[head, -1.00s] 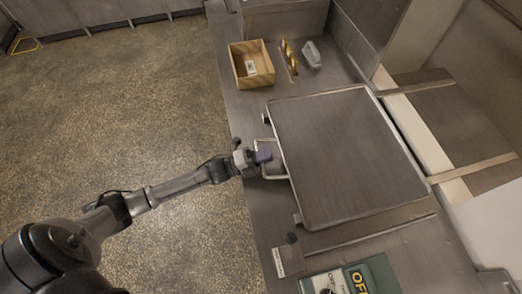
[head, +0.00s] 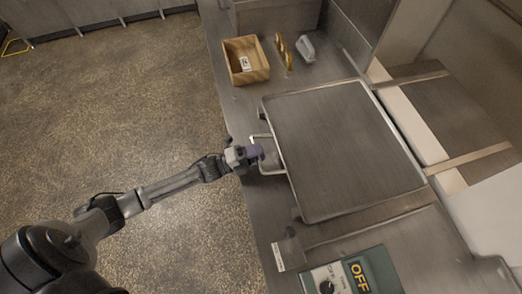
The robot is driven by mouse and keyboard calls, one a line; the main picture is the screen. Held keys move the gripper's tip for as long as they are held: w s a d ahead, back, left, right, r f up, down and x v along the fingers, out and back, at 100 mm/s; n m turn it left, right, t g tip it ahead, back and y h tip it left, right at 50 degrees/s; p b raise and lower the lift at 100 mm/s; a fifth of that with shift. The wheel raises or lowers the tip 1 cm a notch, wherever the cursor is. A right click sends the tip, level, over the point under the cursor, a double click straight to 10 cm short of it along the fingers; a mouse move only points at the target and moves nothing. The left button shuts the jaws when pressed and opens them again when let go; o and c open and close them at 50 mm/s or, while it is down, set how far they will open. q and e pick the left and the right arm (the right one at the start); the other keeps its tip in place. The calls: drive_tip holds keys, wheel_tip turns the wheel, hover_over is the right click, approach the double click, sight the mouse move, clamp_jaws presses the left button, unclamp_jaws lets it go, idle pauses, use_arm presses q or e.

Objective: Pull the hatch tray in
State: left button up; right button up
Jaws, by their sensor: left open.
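The hatch tray (head: 345,150) is a large flat grey metal tray with a raised rim, lying on the steel counter. A thin metal loop handle (head: 272,172) sticks out from its left edge, over the counter's front strip. My left gripper (head: 258,152) is at this handle, with its purple-grey fingers over or beside the loop. Its jaws are open. The fingers hide part of the handle, and I cannot tell whether they touch it. My right gripper is not in view.
A green panel marked OFF (head: 372,270) is in front. A wall opening with a pale ledge (head: 403,110) lies right. The floor (head: 120,120) at left is clear.

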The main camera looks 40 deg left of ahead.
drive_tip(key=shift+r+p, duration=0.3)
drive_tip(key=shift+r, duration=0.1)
use_arm(q)
drive_tip(key=v, duration=1.2)
drive_tip(key=shift+s+a, duration=0.1)
drive_tip(key=shift+a, duration=0.05)
